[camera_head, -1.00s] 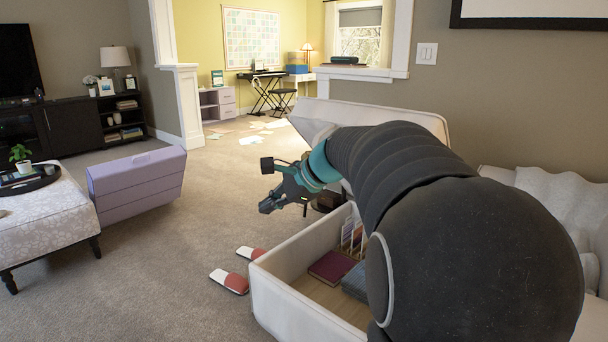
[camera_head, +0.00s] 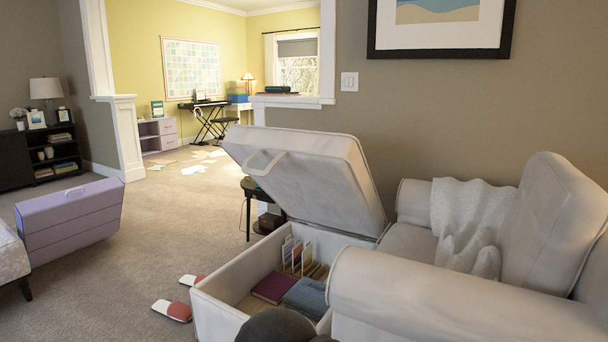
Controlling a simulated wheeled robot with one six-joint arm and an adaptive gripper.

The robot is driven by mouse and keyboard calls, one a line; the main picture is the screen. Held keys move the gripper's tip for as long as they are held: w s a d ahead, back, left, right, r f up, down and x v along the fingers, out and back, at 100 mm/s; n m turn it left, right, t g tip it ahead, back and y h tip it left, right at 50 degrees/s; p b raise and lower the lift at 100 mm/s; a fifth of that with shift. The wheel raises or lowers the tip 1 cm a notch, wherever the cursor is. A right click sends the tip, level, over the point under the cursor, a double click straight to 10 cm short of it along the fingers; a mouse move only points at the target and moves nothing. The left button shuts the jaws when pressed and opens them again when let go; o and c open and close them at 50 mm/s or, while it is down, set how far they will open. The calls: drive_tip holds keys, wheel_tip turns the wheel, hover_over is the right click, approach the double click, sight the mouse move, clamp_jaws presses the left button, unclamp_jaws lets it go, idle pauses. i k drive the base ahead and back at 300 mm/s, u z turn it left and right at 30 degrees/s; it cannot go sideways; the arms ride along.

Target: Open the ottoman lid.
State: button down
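The ottoman (camera_head: 217,318) is a cream storage box on the carpet beside the armchair. Its padded lid (camera_head: 318,188) stands raised and tilted back, hinged toward the armchair side, with a fabric loop handle (camera_head: 265,163) near its left end. The inside is exposed: a dark red book (camera_head: 273,288), a folded blue-grey cloth (camera_head: 309,297) and upright cards or files (camera_head: 294,255) lie in it. A dark rounded part of my arm shows at the bottom edge in front of the box. My gripper is out of view.
A cream armchair (camera_head: 455,310) with a white throw (camera_head: 470,215) stands close on the right. A pair of red and white slippers (camera_head: 173,310) lies left of the ottoman. A small dark side table (camera_head: 250,200) stands behind it. Carpet is open toward the lilac case (camera_head: 70,222).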

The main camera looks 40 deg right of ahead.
sight(322, 177)
drive_tip(key=u, duration=0.1)
drive_tip(key=i, duration=1.15)
drive_tip(key=z, duration=0.6)
